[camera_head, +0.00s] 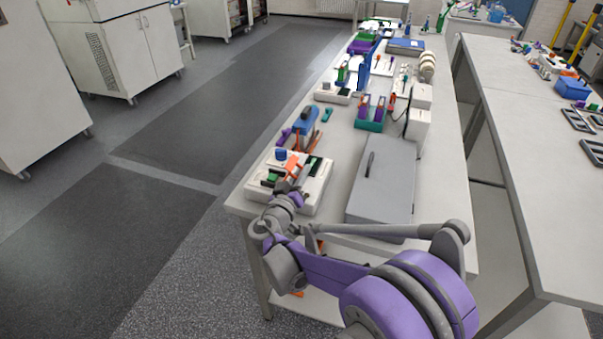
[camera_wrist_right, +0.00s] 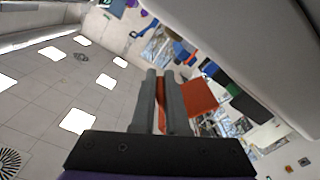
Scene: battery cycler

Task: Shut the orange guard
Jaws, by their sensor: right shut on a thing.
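The orange guard (camera_head: 293,163) stands tilted up on the white cycler unit (camera_head: 317,196) at the near left end of the long table. My right gripper (camera_head: 297,178) is at the guard, its fingers close together over the unit. In the right wrist view the guard (camera_wrist_right: 200,97) shows as an orange panel beside and between the two grey fingers (camera_wrist_right: 160,80), which are shut on it. The exact grip point is partly hidden by the fingers. A blue knob (camera_head: 281,154) and green parts show on the unit. My left gripper is not in view.
A grey box with a dark handle (camera_head: 383,187) lies right of the unit. A blue and orange tool (camera_head: 305,125) stands just behind it. A teal holder (camera_head: 369,122) and white boxes (camera_head: 417,121) stand farther back. The floor left of the table is clear.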

